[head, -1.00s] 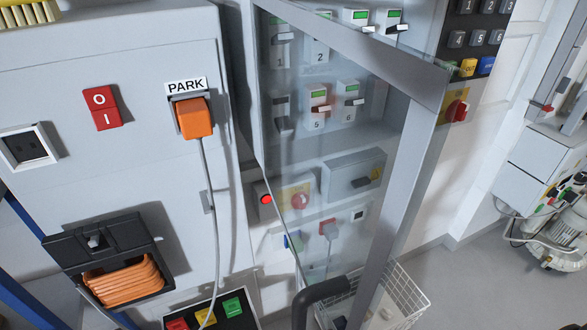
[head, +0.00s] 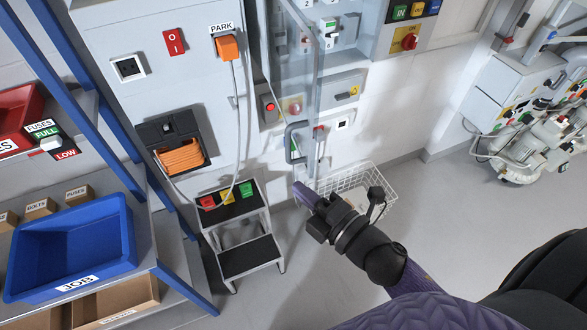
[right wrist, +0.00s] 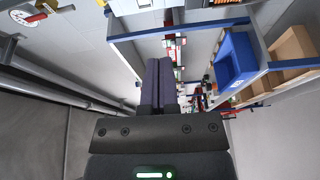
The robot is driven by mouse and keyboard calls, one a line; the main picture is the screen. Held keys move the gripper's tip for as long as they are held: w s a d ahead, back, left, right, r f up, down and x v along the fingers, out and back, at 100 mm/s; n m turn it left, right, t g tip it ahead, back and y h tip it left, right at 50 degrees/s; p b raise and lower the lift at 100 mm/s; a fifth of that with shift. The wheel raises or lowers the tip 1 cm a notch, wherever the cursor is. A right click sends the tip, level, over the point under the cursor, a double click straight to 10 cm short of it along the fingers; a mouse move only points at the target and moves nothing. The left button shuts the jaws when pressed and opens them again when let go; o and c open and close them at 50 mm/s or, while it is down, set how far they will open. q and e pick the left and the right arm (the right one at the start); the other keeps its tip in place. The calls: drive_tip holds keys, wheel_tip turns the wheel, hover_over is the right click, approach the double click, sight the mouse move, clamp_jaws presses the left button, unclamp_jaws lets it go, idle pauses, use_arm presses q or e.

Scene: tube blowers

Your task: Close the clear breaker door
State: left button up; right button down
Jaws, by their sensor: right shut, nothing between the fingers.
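The clear breaker door (head: 299,70) has a see-through pane and a grey frame. It stands open, swung out from the breaker cabinet (head: 345,58), and several breakers show to its right. Its dark handle (head: 290,143) is low on the door. My right gripper (head: 304,194) is shut and empty, just below the handle and apart from it in the picture; I cannot tell the depth between them. Its closed purple fingers also show in the right wrist view (right wrist: 158,84), where I cannot make out the door. My left gripper is not in view.
A wire basket (head: 376,186) is beside my right gripper, under the cabinet. A step stool (head: 250,252) with coloured buttons stands to the left. A blue-framed shelf with a blue bin (head: 75,245) is at far left. Floor at the right is clear up to the machine (head: 530,145).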

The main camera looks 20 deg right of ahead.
drive_tip(key=p+x, duration=0.1)
drive_tip(key=x, duration=1)
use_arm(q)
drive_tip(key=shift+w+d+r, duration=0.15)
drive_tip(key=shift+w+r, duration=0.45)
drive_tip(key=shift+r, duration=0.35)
use_arm(e)
drive_tip(key=d, duration=0.2)
drive_tip(key=s+d, duration=0.1)
drive_tip(key=d, duration=0.1)
drive_tip(key=shift+s+d+r, duration=0.1)
drive_tip(key=shift+r, duration=0.2)
drive_tip(key=shift+s, duration=0.1)
